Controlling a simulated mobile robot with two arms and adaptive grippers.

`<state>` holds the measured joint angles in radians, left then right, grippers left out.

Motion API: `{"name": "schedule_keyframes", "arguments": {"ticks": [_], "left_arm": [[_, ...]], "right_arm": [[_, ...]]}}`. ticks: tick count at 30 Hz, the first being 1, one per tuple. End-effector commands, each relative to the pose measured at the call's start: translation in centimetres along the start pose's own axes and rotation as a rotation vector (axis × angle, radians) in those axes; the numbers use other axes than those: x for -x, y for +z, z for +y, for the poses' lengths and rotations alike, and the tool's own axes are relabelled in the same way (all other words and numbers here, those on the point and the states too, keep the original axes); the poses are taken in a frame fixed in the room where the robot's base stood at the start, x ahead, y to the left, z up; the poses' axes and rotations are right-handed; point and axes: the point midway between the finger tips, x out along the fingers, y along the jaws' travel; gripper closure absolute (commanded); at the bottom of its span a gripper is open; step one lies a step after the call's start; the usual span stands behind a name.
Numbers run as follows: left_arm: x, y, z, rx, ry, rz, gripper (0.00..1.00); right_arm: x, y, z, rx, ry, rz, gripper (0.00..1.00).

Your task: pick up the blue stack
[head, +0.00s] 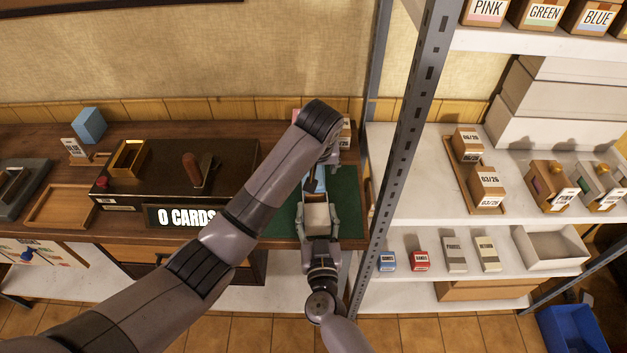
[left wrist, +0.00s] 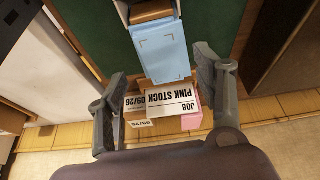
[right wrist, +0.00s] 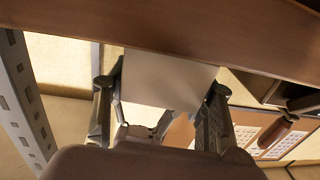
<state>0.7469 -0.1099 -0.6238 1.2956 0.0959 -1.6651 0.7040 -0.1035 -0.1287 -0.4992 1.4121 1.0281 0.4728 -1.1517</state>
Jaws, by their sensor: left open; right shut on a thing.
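The light blue stack (head: 318,182) lies on the green mat (head: 347,205), partly hidden by my left arm in the head view. In the left wrist view the blue stack (left wrist: 165,52) shows its flat top with corner marks. My left gripper (left wrist: 163,95) is open, its fingers spread beyond the end of the blue stack, with nothing between them. My right gripper (head: 317,212) is at the mat's front edge, shut on a pale block (right wrist: 168,82) with a brown edge. The block meets the near end of the blue stack; I cannot tell whether they are joined.
A box labelled "JOB PINK STOCK" (left wrist: 163,104) stands beside pink stock (left wrist: 192,121) near the wall. The dark press (head: 170,180) stands left of the mat. A metal shelf post (head: 405,140) and stocked shelves stand at right. Another blue block (head: 89,125) is at far left.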

Motion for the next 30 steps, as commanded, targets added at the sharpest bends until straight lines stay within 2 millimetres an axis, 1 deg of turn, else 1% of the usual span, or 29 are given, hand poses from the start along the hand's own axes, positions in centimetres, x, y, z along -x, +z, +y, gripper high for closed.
{"name": "schedule_keyframes", "arguments": {"ticks": [3, 6, 9, 12, 17, 20, 30], "left_arm": [[-1.9, -0.1, -0.3, 0.001, -0.004, -0.002, 0.38], [-3.3, -0.2, -0.3, 0.0, -0.004, -0.002, 0.38], [-4.3, -0.2, -0.3, 0.0, -0.002, 0.0, 0.38], [-4.6, -0.2, -0.3, 0.001, -0.001, 0.0, 0.38], [-4.6, -0.2, -0.3, 0.001, -0.001, 0.0, 0.38], [-4.6, -0.2, -0.3, 0.001, -0.001, 0.0, 0.44], [-4.6, -0.2, -0.3, 0.001, -0.001, 0.0, 0.66]], "right_arm": [[0.0, 0.2, 0.1, 0.002, 0.001, -0.003, 0.74], [0.0, 0.2, 0.1, 0.002, 0.001, -0.003, 0.74], [0.0, 0.2, 0.1, 0.002, 0.001, -0.003, 0.74], [0.0, 0.2, 0.1, 0.002, 0.001, -0.003, 0.74], [0.0, 0.2, 0.1, 0.002, 0.001, -0.003, 0.74], [0.0, 0.2, 0.1, 0.002, 0.001, -0.003, 0.74], [0.0, 0.2, 0.1, 0.002, 0.0, -0.003, 0.74]]}}
